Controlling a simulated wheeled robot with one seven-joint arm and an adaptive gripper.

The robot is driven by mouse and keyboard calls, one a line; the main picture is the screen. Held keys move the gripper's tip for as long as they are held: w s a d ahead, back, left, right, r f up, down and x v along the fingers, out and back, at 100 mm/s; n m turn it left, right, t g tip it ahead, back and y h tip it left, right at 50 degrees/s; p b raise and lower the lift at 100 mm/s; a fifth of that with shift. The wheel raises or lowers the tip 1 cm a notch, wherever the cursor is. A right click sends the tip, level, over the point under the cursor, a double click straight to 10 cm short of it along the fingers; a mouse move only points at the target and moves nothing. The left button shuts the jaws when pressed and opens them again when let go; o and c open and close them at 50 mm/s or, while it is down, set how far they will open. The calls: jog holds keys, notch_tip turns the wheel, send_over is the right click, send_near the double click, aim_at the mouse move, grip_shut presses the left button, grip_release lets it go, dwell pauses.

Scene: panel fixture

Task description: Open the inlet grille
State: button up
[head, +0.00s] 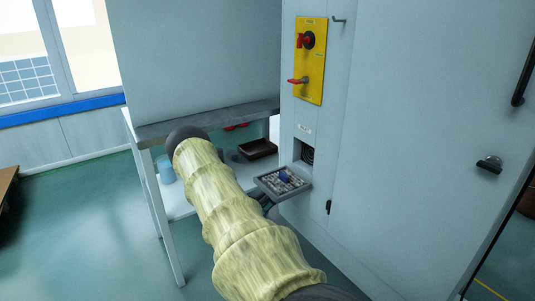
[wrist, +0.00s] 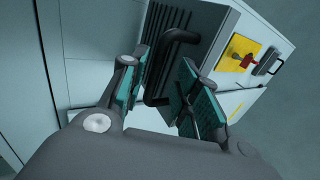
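In the wrist view, a dark ribbed grille (wrist: 167,22) shows on a pale grey face, with a bent black bar handle (wrist: 180,36) on it. My gripper (wrist: 163,88) has its two teal-padded fingers spread apart, one on each side of the handle. I cannot tell whether either pad touches it. In the head view, my arm hides most of the gripper; a dark part (head: 263,200) shows under a small grey tray-like piece (head: 268,186). The ribbed grille face is not clearly seen there, and I cannot tell how far it stands open.
The head view shows a yellow plate (head: 311,75) with red switches above a dark square opening (head: 306,153). The tray-like piece juts out in front of it. A bench (head: 220,117) with a brown tray (head: 258,149) beneath stands to the left.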

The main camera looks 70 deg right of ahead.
jog(key=v, duration=0.9)
jog(key=shift+w+a+f, duration=0.2)
jog(key=shift+a, duration=0.05)
